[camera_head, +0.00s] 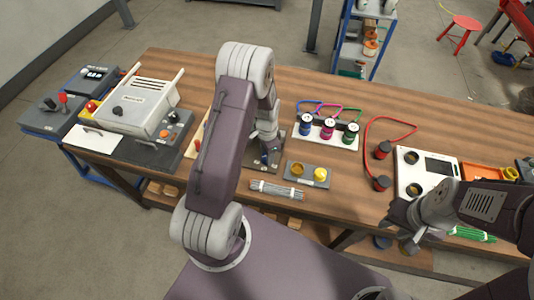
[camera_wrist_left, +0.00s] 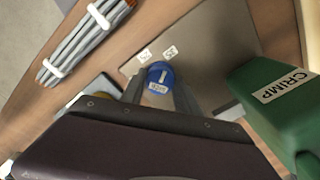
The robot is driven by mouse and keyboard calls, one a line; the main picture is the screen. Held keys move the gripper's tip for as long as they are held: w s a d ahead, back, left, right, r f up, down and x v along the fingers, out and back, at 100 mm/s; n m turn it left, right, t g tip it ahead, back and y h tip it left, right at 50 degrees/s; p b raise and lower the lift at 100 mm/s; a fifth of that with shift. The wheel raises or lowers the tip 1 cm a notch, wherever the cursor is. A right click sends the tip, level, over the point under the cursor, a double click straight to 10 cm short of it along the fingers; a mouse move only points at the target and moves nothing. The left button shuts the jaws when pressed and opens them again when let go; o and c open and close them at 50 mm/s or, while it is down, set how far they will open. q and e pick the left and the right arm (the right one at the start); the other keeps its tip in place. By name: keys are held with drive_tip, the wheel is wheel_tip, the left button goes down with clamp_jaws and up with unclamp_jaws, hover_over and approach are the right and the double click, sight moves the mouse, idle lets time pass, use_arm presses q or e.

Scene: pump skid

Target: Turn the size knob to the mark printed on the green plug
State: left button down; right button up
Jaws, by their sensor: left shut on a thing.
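A blue size knob (camera_wrist_left: 160,75) with a white pointer line and a small white label sits on a grey-brown plate in the left wrist view. My left gripper (camera_wrist_left: 160,92) is shut on it, one finger on each side. Two small white mark labels (camera_wrist_left: 157,54) stand just beyond the knob; their print is too blurred to read surely. In the head view my left gripper (camera_head: 265,158) hides most of the knob. The green plug (camera_head: 351,132) stands at the right of a white rack; its mark is unreadable. My right gripper (camera_head: 402,230) is open and empty near the table's front edge.
A green block labelled CRIMP (camera_wrist_left: 280,100) stands close right of the knob. Blue (camera_head: 306,124) and magenta (camera_head: 328,128) plugs share the rack. A grey rod bundle (camera_head: 276,190) and a tray with yellow pieces (camera_head: 307,173) lie in front.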

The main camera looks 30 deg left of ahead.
use_arm(q)
drive_tip(key=shift+w+m, duration=0.1)
drive_tip(key=shift+m, duration=0.3)
drive_tip(key=c, duration=0.9)
unclamp_jaws()
wheel_tip(320, 180, up, 9)
drive_tip(key=shift+r, duration=0.1)
